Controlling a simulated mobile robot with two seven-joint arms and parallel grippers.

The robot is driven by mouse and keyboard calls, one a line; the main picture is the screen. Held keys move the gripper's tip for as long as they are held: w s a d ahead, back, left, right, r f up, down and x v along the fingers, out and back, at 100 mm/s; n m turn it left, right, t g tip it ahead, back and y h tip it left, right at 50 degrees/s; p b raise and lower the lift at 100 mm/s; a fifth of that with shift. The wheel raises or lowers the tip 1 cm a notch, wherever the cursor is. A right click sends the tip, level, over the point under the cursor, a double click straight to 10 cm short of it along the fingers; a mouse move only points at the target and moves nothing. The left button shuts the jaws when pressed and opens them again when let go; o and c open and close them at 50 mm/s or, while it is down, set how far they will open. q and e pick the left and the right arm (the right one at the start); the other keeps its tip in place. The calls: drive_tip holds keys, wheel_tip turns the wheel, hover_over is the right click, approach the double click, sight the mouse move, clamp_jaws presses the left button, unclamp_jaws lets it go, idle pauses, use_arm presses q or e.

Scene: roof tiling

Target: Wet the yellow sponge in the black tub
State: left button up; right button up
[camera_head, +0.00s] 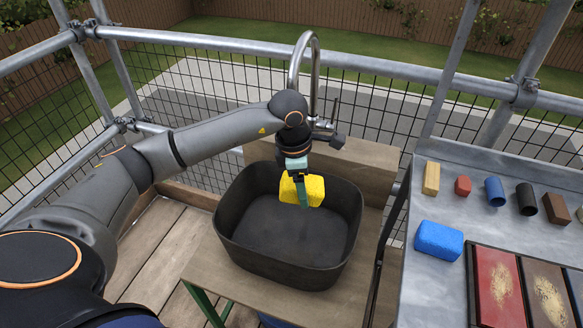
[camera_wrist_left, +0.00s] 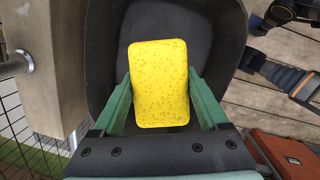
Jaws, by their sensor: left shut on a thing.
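The yellow sponge (camera_head: 312,190) is held over the black tub (camera_head: 258,266), inside the outline of its rim in the head view. My left gripper (camera_head: 302,192) points down and is shut on the sponge. In the left wrist view the sponge (camera_wrist_left: 159,84) sits between the two green fingers of my left gripper (camera_wrist_left: 162,100), with the tub (camera_wrist_left: 228,50) behind it. The tub floor looks dark, and I cannot tell whether it holds water. My right gripper does not show in the head view.
A curved metal tap (camera_head: 315,60) stands behind the tub. The tub rests on a wooden stand (camera_head: 225,262). On the right, a grey table (camera_head: 425,285) holds a blue sponge (camera_head: 438,242), small coloured blocks and cylinders, and trays. Scaffold rails and mesh run behind.

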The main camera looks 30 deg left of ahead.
use_arm(q)
drive_tip(key=a+n, duration=0.2)
drive_tip(key=n, duration=0.1)
drive_tip(key=a+n+y, duration=0.1)
drive_tip(key=shift+w+a+r+p, duration=0.1)
drive_tip(key=shift+w+r+p, duration=0.15)
drive_tip(key=shift+p, duration=0.15)
drive_tip(key=shift+a+f+n, duration=0.15)
drive_tip(key=shift+n, duration=0.35)
drive_tip(key=shift+f, duration=0.2)
wheel_tip(320, 180, down, 16)
drive_tip(key=b, duration=1.2)
drive_tip(key=shift+r, duration=0.2)
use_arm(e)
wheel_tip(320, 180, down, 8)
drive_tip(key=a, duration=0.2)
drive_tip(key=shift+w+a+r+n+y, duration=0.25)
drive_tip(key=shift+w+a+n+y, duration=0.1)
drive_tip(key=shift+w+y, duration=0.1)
